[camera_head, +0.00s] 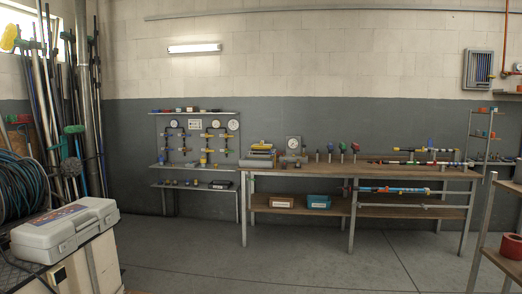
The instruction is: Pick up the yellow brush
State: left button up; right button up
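A yellow brush-like head (9,38) shows at the upper left edge, among upright poles leaning near the wall. It is small, and I cannot tell for certain that it is the yellow brush. Other yellow items, including a yellow piece (262,147) on the workbench, are too small to identify. Neither of my grippers is in view.
A grey case (62,230) and a coiled blue hose (20,188) stand close at the left. A wooden workbench (350,172) with tools stands along the back wall. A metal shelf (508,262) with a red roll is at the right. The middle floor is clear.

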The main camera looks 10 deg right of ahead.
aim_at(261, 148)
jog(key=i+j+u, duration=0.15)
jog(key=i+j, duration=0.15)
jog(key=i, duration=1.15)
jog(key=i+j+u, duration=0.2)
jog(key=i, duration=1.2)
jog(key=i+l+u, duration=0.1)
jog(key=i+l, duration=0.5)
jog(key=i+l+u, duration=0.15)
jog(key=i+l, duration=0.4)
jog(key=i+l+u, duration=0.1)
jog(key=i+l, duration=0.45)
jog(key=l, duration=0.2)
jog(key=i+l, duration=0.15)
jog(key=l, duration=0.25)
jog(key=i+l+u, duration=0.1)
jog(key=l, duration=0.35)
jog(key=i+l, duration=0.1)
jog(key=l, duration=0.3)
jog(key=i+l+u, duration=0.15)
jog(key=l, duration=0.3)
